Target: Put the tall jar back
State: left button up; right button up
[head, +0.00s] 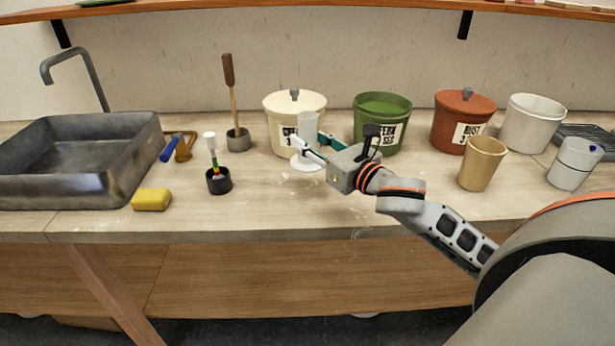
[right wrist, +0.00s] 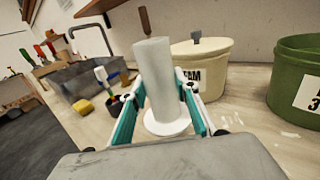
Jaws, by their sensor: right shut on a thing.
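The tall jar (head: 309,124) is a pale, frosted cylinder, upright in front of the cream lidded pot (head: 276,106). My right gripper (head: 308,146) is shut on its lower part, with one finger on each side. In the right wrist view the jar (right wrist: 154,72) stands between the teal and grey fingers (right wrist: 158,103). A white disc (head: 306,164) shows at its foot; I cannot tell whether it is part of the jar or whether it touches the table. My left gripper is not in view.
A green open pot (head: 382,108) and a rust lidded pot (head: 463,120) stand at the back. A tan cup (head: 482,164) is to the right. A small black holder with a brush (head: 218,181), a yellow sponge (head: 151,199) and a sink (head: 75,150) are left. The front counter is clear.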

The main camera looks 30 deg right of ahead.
notch_tip(320, 180, down, 4)
jog(key=shift+f+b, duration=0.15)
jog(key=shift+b, duration=0.25)
notch_tip(320, 180, down, 4)
jog(key=shift+r+b, duration=0.1)
jog(key=shift+b, duration=0.5)
jog(key=shift+f, duration=0.3)
jog(key=o, duration=1.3)
jog(key=shift+o, duration=0.2)
jog(key=shift+s, duration=0.5)
jog(key=s, duration=0.9)
jog(key=shift+s+d, duration=0.3)
jog(key=shift+d, duration=0.1)
jog(key=shift+s, duration=0.6)
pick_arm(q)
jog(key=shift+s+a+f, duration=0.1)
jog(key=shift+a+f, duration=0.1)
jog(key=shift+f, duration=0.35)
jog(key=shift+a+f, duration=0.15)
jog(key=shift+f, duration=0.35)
